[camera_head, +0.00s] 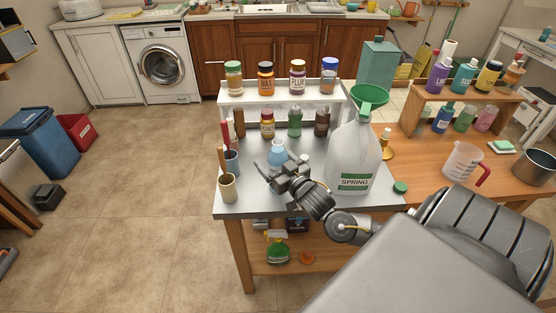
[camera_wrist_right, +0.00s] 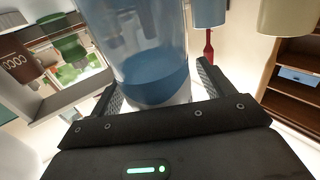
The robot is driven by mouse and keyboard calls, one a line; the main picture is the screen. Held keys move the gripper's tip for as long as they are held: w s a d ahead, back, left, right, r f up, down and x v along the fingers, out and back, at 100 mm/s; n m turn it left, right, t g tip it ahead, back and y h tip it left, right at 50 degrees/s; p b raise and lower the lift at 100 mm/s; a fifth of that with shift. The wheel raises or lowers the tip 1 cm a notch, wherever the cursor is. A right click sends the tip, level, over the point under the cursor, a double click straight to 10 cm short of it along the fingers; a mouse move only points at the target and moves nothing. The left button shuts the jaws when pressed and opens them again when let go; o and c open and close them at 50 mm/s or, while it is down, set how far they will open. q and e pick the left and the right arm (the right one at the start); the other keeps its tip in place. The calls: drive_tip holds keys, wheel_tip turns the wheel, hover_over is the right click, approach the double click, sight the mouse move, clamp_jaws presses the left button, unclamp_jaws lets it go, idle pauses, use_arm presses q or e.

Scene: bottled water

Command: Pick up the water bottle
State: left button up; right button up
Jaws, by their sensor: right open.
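A large translucent white jug (camera_head: 352,152) with a green "SPRING" label stands upright on the grey table top, with a green funnel (camera_head: 369,97) in its mouth. A small clear bottle with blue liquid (camera_head: 277,154) stands left of the jug, partly hidden by my right gripper (camera_head: 276,170). In the right wrist view the clear bottle (camera_wrist_right: 153,75) stands between the two fingers of the right gripper (camera_wrist_right: 158,88). The fingers are apart, one on either side of it, and whether they touch it is unclear. My left gripper is not in view.
Several jars stand on a white rack (camera_head: 288,108) behind the bottle. A blue cup (camera_head: 232,162) and a beige cup (camera_head: 228,188) stand at the table's left edge. A green cap (camera_head: 400,187) lies right of the jug. A measuring jug (camera_head: 461,164) stands farther right.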

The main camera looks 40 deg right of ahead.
sight(274, 152)
drive_tip(key=shift+c, duration=0.2)
drive_tip(key=c, duration=1.3)
drive_tip(key=shift+c, duration=0.2)
drive_tip(key=shift+r, duration=0.1)
drive_tip(key=shift+r, duration=0.6)
drive_tip(key=r, duration=0.3)
drive_tip(key=shift+s+a, duration=0.35)
drive_tip(key=shift+s, duration=0.05)
drive_tip(key=s+a+r+p, duration=0.7)
drive_tip(key=s+r, duration=0.1)
drive_tip(key=s, duration=0.2)
drive_tip(key=shift+s+a+r+p, duration=0.2)
drive_tip(key=shift+a+r+p, duration=0.1)
drive_tip(key=shift+a+r, duration=0.05)
